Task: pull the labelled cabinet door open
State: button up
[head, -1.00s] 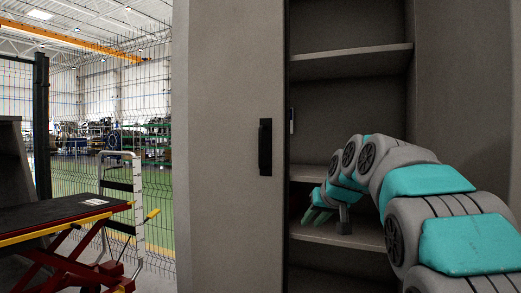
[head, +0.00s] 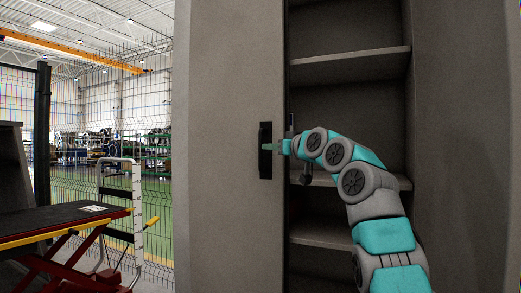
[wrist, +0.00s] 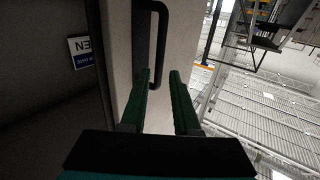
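The grey cabinet door (head: 230,150) stands at the centre-left of the head view, with a black vertical bar handle (head: 265,165) near its right edge. The handle also shows in the wrist view (wrist: 161,40). My gripper (head: 269,147) is at the handle, its fingers pointing left across it. In the wrist view my green fingers (wrist: 160,73) are spread apart, with the handle's end in the gap between them. Whether they touch it I cannot tell. A white and blue label (wrist: 82,51) sits on a dark surface left of the handle's panel, only partly readable.
Right of the door the cabinet is open, with bare shelves (head: 350,64) inside. A red and yellow lift table (head: 70,222) and a white-framed cart (head: 119,215) stand at the left. A wire fence (head: 155,200) runs behind them.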

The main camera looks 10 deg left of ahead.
jog(key=p, duration=0.6)
send_over(261, 169)
jog(key=shift+w+a, duration=0.15)
jog(key=shift+w, duration=0.2)
grip_shut()
dwell(1.0)
